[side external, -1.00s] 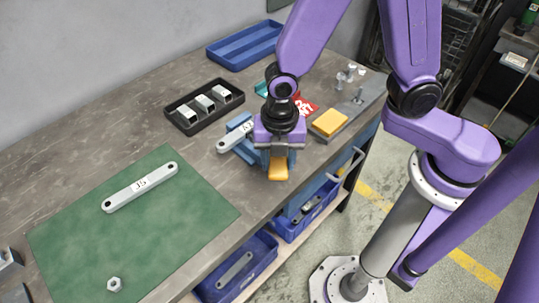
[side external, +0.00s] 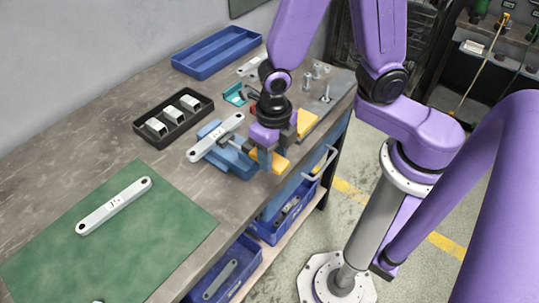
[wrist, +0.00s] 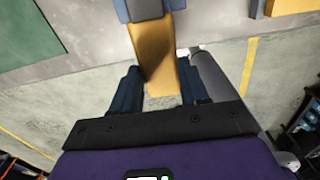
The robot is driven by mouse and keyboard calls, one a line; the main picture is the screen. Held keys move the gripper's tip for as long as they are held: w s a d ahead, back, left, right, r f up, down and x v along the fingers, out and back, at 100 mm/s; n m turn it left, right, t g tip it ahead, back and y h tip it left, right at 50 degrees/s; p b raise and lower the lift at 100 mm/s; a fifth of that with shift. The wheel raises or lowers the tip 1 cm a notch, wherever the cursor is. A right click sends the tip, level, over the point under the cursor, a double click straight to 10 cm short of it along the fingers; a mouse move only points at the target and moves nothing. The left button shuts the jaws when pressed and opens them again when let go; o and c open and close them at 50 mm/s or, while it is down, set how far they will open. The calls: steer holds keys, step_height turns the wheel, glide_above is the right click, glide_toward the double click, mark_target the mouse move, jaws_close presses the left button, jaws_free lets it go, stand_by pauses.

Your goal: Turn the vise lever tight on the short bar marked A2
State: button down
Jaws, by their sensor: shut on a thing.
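The blue vise (side external: 238,164) stands near the front edge of the bench. A short grey bar (side external: 203,148) lies in it and sticks out to the left; its label is too small to read surely. The vise's yellow-orange lever (side external: 279,164) points out over the bench's front edge. My gripper (side external: 268,151) is at the lever, shut on it. In the wrist view the lever (wrist: 152,52) runs between the two dark fingers of my gripper (wrist: 156,90). The fingers and hand hide part of the vise in the side view.
A grey bar (side external: 100,213) lies on the green mat (side external: 165,230). A black tray (side external: 140,130) of metal blocks and a blue tray (side external: 190,60) stand behind. A yellow block (side external: 308,122) is right of my gripper. Blue bins (side external: 243,262) sit below the bench.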

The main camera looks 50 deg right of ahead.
mark_target(275, 158)
steer(key=shift+w+d+n, duration=0.1)
steer(key=shift+d+n, duration=0.05)
steer(key=shift+n, duration=0.15)
steer(key=c, duration=0.6)
jaws_free()
steer(key=shift+o, duration=0.2)
steer(key=shift+r, duration=0.1)
step_height(275, 158, up, 17)
steer(key=shift+r, duration=0.15)
stand_by(0.4)
steer(key=s+d+f+m, duration=0.2)
steer(key=s+d+m, duration=0.2)
steer(key=m, duration=0.7)
steer(key=s+d+f+m, duration=0.3)
steer(key=s+d+m, duration=0.2)
steer(key=m, duration=0.7)
steer(key=shift+s+d+f+m, duration=0.3)
steer(key=shift+s+f, duration=0.05)
steer(key=shift+s, duration=0.3)
